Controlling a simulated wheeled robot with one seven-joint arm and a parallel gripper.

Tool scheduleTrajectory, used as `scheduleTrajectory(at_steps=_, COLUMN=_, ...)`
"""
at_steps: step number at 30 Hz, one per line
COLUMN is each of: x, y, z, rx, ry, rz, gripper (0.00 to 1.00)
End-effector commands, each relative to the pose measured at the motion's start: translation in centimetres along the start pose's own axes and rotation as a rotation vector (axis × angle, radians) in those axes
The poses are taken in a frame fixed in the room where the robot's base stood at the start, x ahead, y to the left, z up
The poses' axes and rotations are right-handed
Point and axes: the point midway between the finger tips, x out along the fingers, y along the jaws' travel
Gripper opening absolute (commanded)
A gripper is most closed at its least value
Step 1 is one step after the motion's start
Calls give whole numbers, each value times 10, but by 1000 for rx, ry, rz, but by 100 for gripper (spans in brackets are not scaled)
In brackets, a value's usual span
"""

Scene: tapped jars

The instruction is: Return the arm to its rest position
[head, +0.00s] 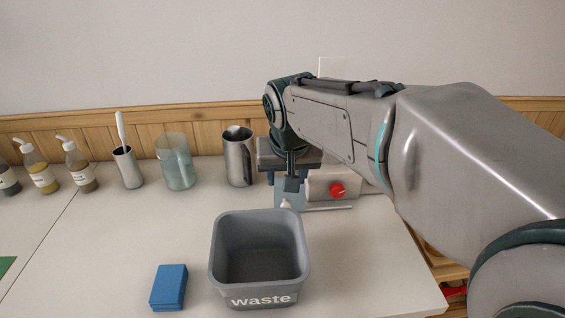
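My arm reaches in from the right and hangs over the back of the table. My gripper (290,180) points down behind the waste bin, beside a pale device with a red knob (337,190). Its fingers are small and partly overlapped, so I cannot tell whether they are open or hold anything. A light blue patch shows just behind and below the fingers. A small white tip lies just under them, in line with a thin pale rod (328,208) on the table.
An empty grey waste bin (260,299) stands at the front middle, with a blue block (169,287) to its left. A metal pitcher (238,158), a glass jar (175,162), a cup with a spatula (127,168) and pump bottles (79,167) line the back. The left-middle table (130,225) is clear.

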Motion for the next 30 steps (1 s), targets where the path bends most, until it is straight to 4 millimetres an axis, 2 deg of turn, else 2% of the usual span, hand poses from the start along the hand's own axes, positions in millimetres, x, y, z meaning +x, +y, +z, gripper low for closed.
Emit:
scheduleTrajectory(at_steps=8, x=-3, y=5, z=4, rx=1, ry=-4, rz=4, gripper=45)
scheduleTrajectory(at_steps=11, x=-10, y=22, z=23, rx=5, ry=-23, rz=16, gripper=45)
scheduleTrajectory(at_steps=15, x=-19, y=57, z=71, rx=12, ry=-69, rz=28, gripper=45)
scheduleTrajectory(at_steps=21, x=-22, y=86, z=135, rx=20, ry=-127, rz=17, gripper=45)
scheduleTrajectory(at_steps=25, x=-20, y=94, z=155, rx=22, ry=-143, rz=8, gripper=45)
scheduleTrajectory(at_steps=30, x=-18, y=94, z=159, rx=20, ry=-147, rz=6, gripper=45)
